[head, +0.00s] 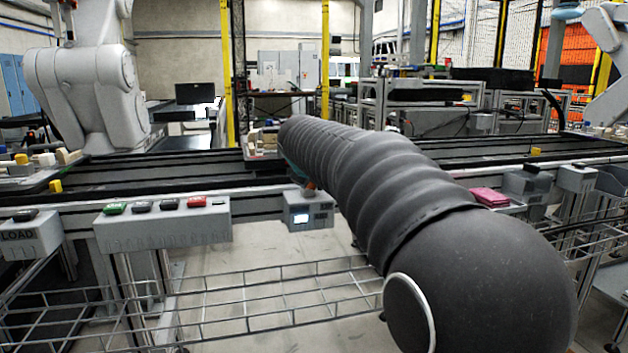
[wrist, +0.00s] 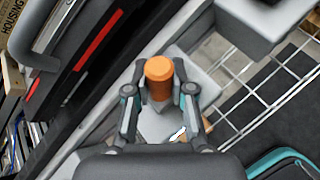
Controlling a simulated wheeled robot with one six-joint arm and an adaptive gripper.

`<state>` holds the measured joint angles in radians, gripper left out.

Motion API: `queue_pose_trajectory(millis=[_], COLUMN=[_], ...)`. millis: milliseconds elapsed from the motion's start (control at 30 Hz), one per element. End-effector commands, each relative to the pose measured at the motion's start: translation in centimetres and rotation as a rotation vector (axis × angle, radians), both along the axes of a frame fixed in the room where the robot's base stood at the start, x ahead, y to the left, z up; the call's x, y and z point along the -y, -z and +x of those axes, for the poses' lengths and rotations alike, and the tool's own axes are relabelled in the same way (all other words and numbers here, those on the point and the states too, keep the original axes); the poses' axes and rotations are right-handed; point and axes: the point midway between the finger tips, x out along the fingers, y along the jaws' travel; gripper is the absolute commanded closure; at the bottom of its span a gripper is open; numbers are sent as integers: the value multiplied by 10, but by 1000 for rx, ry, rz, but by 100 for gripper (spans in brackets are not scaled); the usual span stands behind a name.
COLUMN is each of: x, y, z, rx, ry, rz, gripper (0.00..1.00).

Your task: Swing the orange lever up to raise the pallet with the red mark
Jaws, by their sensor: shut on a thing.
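The orange lever (wrist: 159,72) shows its rounded knob in the wrist view, above a grey box (wrist: 203,72). My gripper (wrist: 163,92) has its two fingers on either side of the knob and is shut on it. In the head view my dark arm hides most of the gripper and the lever. A red stripe (wrist: 98,40) lies along a dark surface at the upper left of the wrist view. I cannot tell where the pallet's own edges are.
A grey box with a lit screen (head: 308,213) hangs on the conveyor's front rail. A button panel (head: 162,222) is to its left and a pink item (head: 490,197) to its right. A wire rack (head: 250,292) runs below. Another robot arm (head: 85,85) stands behind at left.

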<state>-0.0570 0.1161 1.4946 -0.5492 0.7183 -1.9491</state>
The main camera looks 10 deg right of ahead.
Motion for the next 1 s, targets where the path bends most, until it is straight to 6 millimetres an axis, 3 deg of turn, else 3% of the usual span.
queue_pose_trajectory(millis=[333, 367, 467, 800, 1000], x=[0, 0, 0, -1, -8], y=[1, 1, 1, -1, -15], z=[0, 0, 0, -1, -18], rx=[0, 0, -1, 0, 3], ry=[-1, -1, 0, 0, -2], rz=[2, 2, 2, 1, 2], gripper=[100, 75, 51, 51, 51])
